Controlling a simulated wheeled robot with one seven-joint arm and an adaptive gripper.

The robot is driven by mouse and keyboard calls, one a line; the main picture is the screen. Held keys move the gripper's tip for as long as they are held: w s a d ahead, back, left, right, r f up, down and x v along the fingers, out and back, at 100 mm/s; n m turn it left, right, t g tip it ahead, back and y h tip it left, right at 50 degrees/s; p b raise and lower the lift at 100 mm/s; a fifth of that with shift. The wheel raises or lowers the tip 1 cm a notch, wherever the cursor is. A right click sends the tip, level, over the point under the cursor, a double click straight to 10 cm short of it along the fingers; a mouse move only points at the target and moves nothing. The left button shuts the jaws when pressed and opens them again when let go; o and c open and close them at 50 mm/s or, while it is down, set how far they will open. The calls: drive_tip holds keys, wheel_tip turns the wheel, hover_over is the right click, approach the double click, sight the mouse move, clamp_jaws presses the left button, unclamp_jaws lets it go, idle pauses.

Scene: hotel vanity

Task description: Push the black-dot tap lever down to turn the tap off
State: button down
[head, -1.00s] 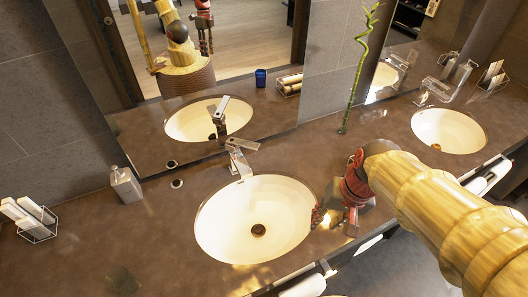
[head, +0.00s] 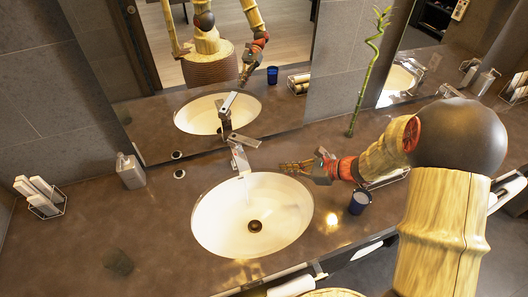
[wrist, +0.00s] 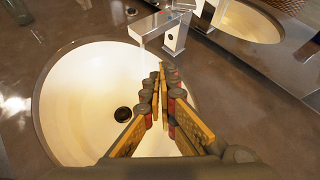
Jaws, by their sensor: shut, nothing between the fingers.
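The chrome tap (head: 240,160) stands behind the near basin (head: 205,222). Its flat lever (head: 245,140) sits on top and looks tilted up; I cannot make out a black dot on it. My gripper (head: 284,167) is shut and empty, over the basin's right rear rim, to the right of the tap and apart from it. In the wrist view the closed fingertips (wrist: 163,72) point toward the tap (wrist: 176,32), with a gap between. A faint pale streak below the spout may be water. The lever is largely cut off at the top there.
A soap bottle (head: 130,171) and a rack of rolled towels (head: 42,196) stand at the left. A green bamboo stalk (head: 367,75) rises behind my arm. The mirror (head: 165,110) backs the counter.

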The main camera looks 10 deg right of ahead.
drive_tip(key=shift+w+d+r+m+t, duration=0.25)
drive_tip(key=shift+w+r+m+t, duration=0.35)
drive_tip(key=shift+w+r+m, duration=0.4)
drive_tip(key=shift+f, duration=0.1)
drive_tip(key=b+x, duration=0.2)
drive_tip(key=x, duration=0.8)
wheel_tip(320, 180, up, 4)
drive_tip(key=shift+w+a+f+p, duration=0.1)
drive_tip(key=shift+w+a+p, duration=0.1)
drive_tip(key=shift+p, duration=0.15)
